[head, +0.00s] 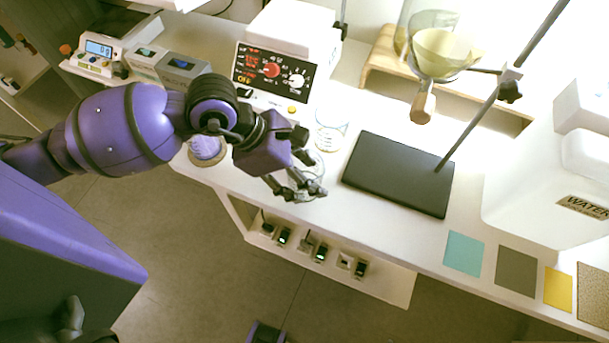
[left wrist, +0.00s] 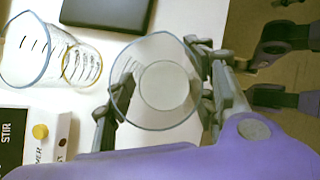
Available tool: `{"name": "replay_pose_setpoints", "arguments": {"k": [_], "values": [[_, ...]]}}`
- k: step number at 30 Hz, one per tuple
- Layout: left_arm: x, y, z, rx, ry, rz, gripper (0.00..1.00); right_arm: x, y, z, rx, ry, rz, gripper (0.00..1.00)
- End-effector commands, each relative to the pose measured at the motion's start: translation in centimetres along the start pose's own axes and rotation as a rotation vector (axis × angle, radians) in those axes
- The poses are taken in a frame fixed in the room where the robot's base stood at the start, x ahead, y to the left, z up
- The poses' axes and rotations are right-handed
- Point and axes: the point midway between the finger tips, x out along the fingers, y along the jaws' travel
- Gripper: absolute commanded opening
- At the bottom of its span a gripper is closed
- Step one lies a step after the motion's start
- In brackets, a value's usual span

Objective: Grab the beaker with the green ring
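A clear glass beaker (head: 314,168) stands near the front edge of the white bench. My left gripper (head: 302,190) is around it, with one finger on each side. In the left wrist view the same beaker (left wrist: 165,85) lies between the two fingers (left wrist: 163,92). Glass overlaps the fingers, so I cannot tell whether they press on it. I make out no green ring on this beaker. A second beaker (head: 331,131) with a blue rim and printed marks stands just behind. In the left wrist view it is a beaker (left wrist: 28,52) with a yellowish ring at its base (left wrist: 82,68).
A dark flat plate (head: 400,173) with a stand rod lies right of the beakers. Another marked glass vessel (head: 206,150) stands left, beneath my left arm. A stirrer (head: 272,72) and a wooden funnel rack (head: 385,50) are behind. Sockets line the bench front below.

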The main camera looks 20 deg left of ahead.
Motion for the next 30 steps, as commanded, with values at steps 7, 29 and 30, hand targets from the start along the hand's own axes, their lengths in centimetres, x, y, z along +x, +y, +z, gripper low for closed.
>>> {"name": "replay_pose_setpoints", "arguments": {"k": [7, 29, 30], "values": [[0.0, 0.0, 0.0, 0.0, 0.0, 0.0, 0.23, 0.0, 0.0, 0.0, -0.001, 0.0, 0.0, 0.4], [-8.9, -3.5, 2.0, 0.003, 0.004, 0.001, 0.23, -0.4, 0.1, -0.7, -0.001, 0.008, 0.001, 0.4], [-9.9, -4.2, 2.1, 0.005, 0.005, 0.001, 0.23, -0.5, 0.1, -0.8, -0.001, 0.009, 0.001, 0.4]]}}
